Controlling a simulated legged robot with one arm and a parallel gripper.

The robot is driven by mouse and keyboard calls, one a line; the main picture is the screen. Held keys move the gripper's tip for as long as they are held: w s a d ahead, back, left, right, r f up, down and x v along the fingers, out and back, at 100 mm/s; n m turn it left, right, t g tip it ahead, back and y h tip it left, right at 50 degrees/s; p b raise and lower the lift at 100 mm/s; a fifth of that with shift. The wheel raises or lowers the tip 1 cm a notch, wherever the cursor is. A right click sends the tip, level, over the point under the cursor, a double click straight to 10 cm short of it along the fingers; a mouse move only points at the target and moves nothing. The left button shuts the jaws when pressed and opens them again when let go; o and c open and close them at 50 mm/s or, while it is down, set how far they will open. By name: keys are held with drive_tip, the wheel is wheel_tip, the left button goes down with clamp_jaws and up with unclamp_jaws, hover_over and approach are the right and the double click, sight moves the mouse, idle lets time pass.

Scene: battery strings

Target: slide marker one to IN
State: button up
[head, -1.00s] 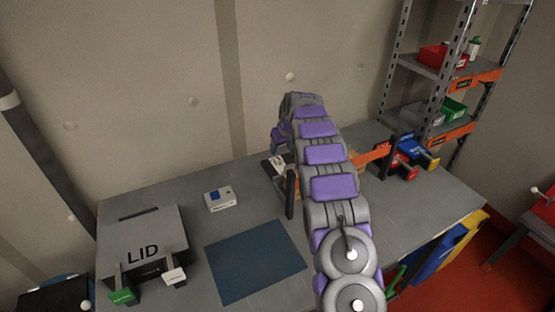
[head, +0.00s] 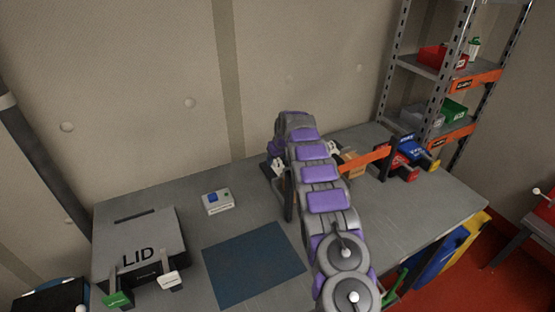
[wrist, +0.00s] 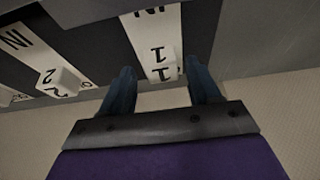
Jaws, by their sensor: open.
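Marker one (wrist: 163,72), a small white block with a 1, shows in the wrist view on a white strip (wrist: 155,35). The word IN is at the strip's upper edge, upside down, and the marker is at the lower end. My gripper (wrist: 162,82) is open, with one blue finger on each side of marker one. I cannot tell whether the fingers touch it. In the head view my arm hides marker one and most of the gripper.
Marker two (wrist: 65,80) is on a neighbouring strip to the left. In the head view a box marked LID (head: 140,240), a small white box with a blue button (head: 217,201) and a blue mat (head: 253,264) are on the bench. An orange bar (head: 365,160) is right of my arm.

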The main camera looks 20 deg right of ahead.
drive_tip(key=shift+a, duration=0.1)
clamp_jaws()
idle(0.3)
